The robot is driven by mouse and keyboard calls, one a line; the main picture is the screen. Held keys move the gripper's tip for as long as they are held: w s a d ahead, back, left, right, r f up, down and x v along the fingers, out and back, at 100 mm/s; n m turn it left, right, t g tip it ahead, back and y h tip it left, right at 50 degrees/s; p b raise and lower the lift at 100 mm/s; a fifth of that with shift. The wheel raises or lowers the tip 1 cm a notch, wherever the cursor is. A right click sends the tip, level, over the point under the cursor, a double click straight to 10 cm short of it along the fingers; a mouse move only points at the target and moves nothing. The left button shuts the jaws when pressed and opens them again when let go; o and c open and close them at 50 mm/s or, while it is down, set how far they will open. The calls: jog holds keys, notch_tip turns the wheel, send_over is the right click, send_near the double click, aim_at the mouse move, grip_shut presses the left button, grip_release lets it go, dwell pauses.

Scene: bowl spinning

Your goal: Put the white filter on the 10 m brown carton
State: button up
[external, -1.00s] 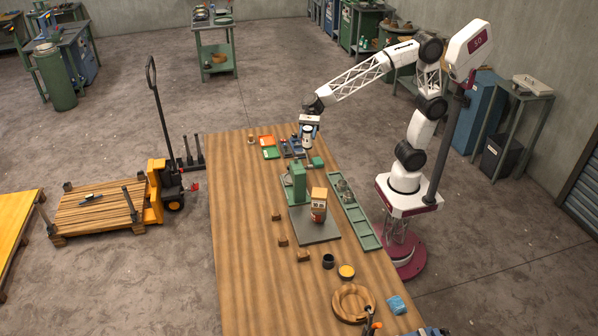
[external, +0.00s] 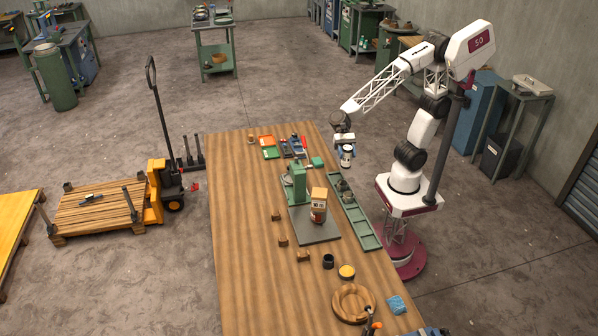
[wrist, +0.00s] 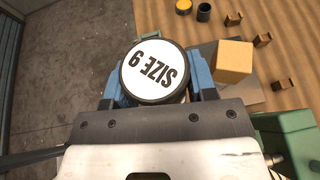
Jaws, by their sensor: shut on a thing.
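The white filter, a short cylinder with a black band, is in my gripper (external: 345,147). In the external view the filter (external: 346,160) hangs upright near the table's right edge. The brown carton (external: 319,193) stands on the grey plate beside the green press, below and left of my gripper. Its plain top (wrist: 235,57) shows in the wrist view, apart from the filter. Its label is too small to read surely.
The green press (external: 297,182) stands behind the carton on a grey plate (external: 318,235). A long green tray (external: 366,232) lies to the right. The table's left side is clear.

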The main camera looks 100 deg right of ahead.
jog(key=shift+f, duration=0.85)
send_over(319, 193)
jog(key=shift+s+f, duration=0.15)
jog(key=shift+f, duration=0.6)
jog(key=shift+f, duration=0.1)
jog(key=shift+f, duration=1.65)
jog(key=shift+f, duration=0.15)
jog(key=o, duration=1)
jog(key=shift+c, duration=0.2)
